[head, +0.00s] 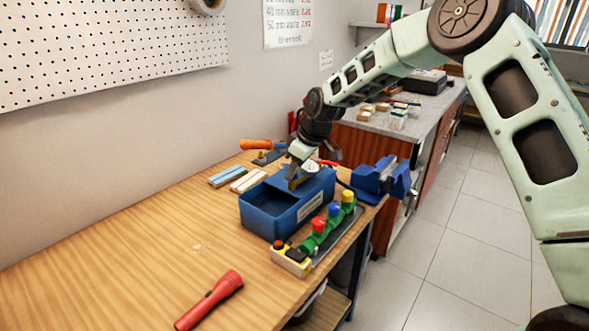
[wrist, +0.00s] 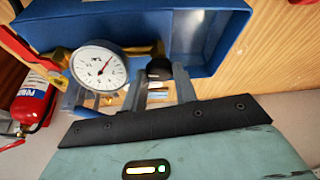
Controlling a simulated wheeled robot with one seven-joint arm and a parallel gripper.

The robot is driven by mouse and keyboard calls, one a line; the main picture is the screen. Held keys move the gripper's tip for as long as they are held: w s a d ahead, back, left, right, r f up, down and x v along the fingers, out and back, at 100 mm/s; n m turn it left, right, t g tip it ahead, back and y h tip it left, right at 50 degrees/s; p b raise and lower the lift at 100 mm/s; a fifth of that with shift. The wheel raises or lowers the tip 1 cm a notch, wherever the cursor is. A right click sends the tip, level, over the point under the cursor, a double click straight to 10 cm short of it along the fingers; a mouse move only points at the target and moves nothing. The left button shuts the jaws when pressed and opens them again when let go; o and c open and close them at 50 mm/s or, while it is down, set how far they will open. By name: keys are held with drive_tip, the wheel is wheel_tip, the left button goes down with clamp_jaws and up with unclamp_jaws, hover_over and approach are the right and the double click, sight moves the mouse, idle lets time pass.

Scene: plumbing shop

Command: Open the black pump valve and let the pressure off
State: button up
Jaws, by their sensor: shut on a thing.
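The blue pump tank (head: 268,222) stands on the wooden bench; it also fills the top of the wrist view (wrist: 75,28). The black pump valve (wrist: 158,68) is a small round black knob on the brass fitting at the tank's near side in the wrist view. My gripper (wrist: 159,80) is shut on this knob, one finger on each side. The white pressure gauge (wrist: 98,66) is left of the knob, its needle pointing up and right. In the head view my gripper (head: 293,182) is down at the tank and the knob is hidden.
A green manifold (head: 325,232) with coloured caps and a yellow button box (head: 290,260) lie close in front of the tank. A blue vise (head: 383,180) is to the right. A red torch (head: 210,300) lies near the front. A fire extinguisher (wrist: 33,103) shows left. The bench's left part is clear.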

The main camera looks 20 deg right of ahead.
drive_tip(key=o, duration=1)
drive_tip(key=shift+c, duration=0.2)
